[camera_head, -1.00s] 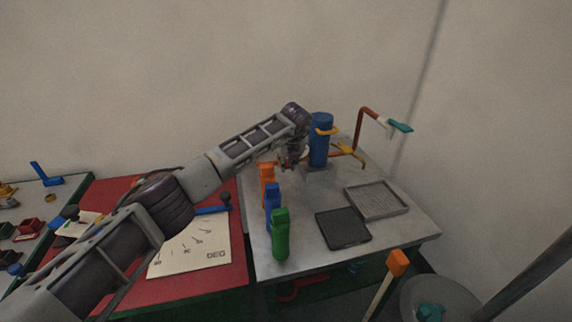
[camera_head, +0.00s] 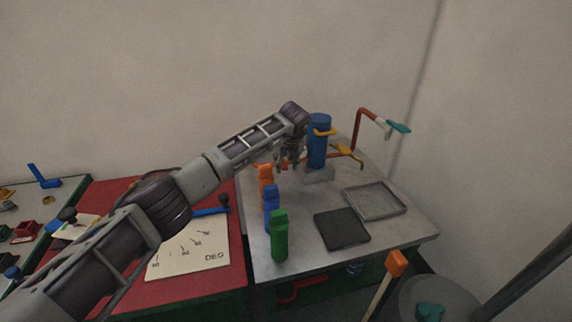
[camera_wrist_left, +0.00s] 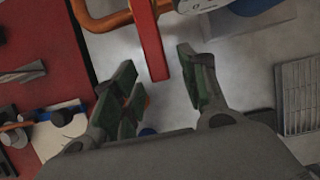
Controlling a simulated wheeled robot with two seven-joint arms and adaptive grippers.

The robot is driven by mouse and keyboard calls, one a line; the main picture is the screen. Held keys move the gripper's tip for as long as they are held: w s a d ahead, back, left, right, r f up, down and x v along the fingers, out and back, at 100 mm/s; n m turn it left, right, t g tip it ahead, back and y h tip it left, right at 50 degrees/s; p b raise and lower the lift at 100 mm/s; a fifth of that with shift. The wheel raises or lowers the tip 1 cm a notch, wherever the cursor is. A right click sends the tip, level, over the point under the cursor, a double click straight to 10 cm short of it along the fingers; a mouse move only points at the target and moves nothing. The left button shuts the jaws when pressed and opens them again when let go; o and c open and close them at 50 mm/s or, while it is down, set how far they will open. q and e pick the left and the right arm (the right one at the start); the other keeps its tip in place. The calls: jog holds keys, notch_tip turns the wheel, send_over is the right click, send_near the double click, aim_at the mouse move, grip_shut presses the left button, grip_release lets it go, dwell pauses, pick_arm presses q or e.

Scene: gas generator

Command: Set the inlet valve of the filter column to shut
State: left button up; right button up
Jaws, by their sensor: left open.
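The filter column is the blue cylinder (camera_head: 318,145) standing at the back of the grey bench, on a grey base (camera_head: 319,175). My left gripper (camera_head: 287,163) is just left of it, pointing down. In the left wrist view a red lever (camera_wrist_left: 149,38), apparently the inlet valve's handle, reaches down from the top edge. Its free end lies between the spread fingers of my left gripper (camera_wrist_left: 160,82), with visible gaps on both sides. The gripper is open and holds nothing. The lever is mostly hidden in the head view. My right gripper is not in view.
Orange (camera_head: 265,177), blue (camera_head: 271,205) and green (camera_head: 280,238) upright objects stand along the bench's left side. A dark pad (camera_head: 342,229) and a grey tray (camera_head: 375,200) lie to the right. A yellow handle (camera_head: 347,150) and bent pipe (camera_head: 359,125) are beside the column.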

pick_arm(q)
jog(key=v, duration=1.1)
jog(key=shift+r, duration=0.25)
jog(key=shift+s+f, duration=0.1)
jog(key=shift+s, duration=0.15)
